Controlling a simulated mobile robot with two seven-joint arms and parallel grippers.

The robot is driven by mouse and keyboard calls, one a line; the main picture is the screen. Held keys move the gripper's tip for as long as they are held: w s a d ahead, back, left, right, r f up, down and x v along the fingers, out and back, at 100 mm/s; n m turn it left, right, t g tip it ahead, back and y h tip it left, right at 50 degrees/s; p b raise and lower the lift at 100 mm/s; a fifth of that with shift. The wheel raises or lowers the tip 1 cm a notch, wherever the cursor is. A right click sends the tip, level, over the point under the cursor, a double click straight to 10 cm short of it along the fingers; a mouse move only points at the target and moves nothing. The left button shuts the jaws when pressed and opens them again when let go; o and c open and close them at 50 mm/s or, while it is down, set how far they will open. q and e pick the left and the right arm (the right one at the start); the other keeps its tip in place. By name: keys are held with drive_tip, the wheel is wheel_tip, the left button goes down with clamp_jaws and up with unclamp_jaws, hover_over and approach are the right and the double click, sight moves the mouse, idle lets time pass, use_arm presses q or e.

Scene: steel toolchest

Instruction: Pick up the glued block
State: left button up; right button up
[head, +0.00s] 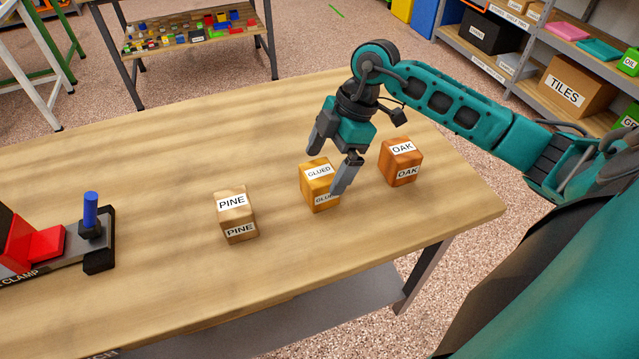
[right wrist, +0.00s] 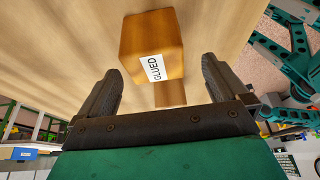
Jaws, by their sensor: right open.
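The glued block (head: 317,174) is an orange-brown wooden cube with GLUED labels. It stands on the wooden table between the pine block and the oak block. My right gripper (head: 330,162) is open, its fingers close to the glued block, one overlapping its right side in the head view. In the right wrist view the glued block (right wrist: 152,45) lies ahead of the two spread fingers (right wrist: 160,80), with nothing held between them. I cannot tell whether a finger touches the block. My left gripper is not in view.
The pale pine block (head: 236,217) stands to the left and the darker oak block (head: 402,163) to the right. A clamp (head: 60,248) with a blue handle sits at the table's left. The table (head: 150,150) is clear behind the blocks.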

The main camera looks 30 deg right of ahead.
sight(321, 171)
drive_tip(key=x, duration=0.6)
drive_tip(key=shift+w+d+b, duration=0.1)
drive_tip(key=shift+w+b, duration=0.2)
drive_tip(key=c, duration=1)
drive_tip(key=shift+r, duration=0.1)
drive_tip(key=shift+c, duration=0.5)
drive_tip(key=shift+r, duration=0.1)
